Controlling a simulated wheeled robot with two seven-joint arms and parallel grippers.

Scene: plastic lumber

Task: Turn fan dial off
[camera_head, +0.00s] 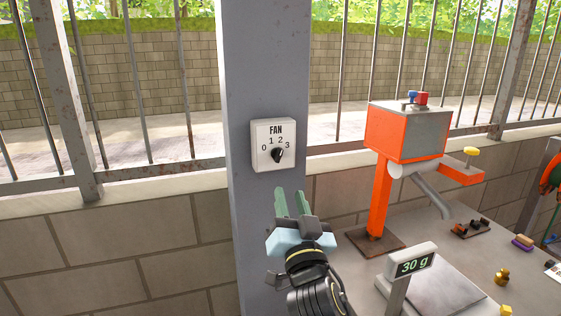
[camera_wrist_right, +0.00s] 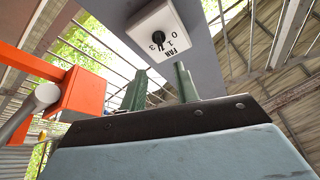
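The white fan box (camera_head: 262,133) is fixed to the grey post, with black markings 0, 1, 2 and 3. Its black dial (camera_head: 277,155) appears turned toward the 2–3 side; its exact setting is hard to tell. My right gripper (camera_head: 292,200) is below the box, with its green fingers pointing up, apart and empty. In the right wrist view the dial (camera_wrist_right: 155,40) shows upside down beyond the tips of the open right gripper (camera_wrist_right: 158,82), with clear space between. My left gripper is not in view.
The grey post (camera_head: 265,60) stands before a railing and low block wall. To the right, a table holds an orange machine (camera_head: 395,130), a scale display reading 30 g (camera_head: 411,262) and small coloured pieces. The space in front of the fan box is clear.

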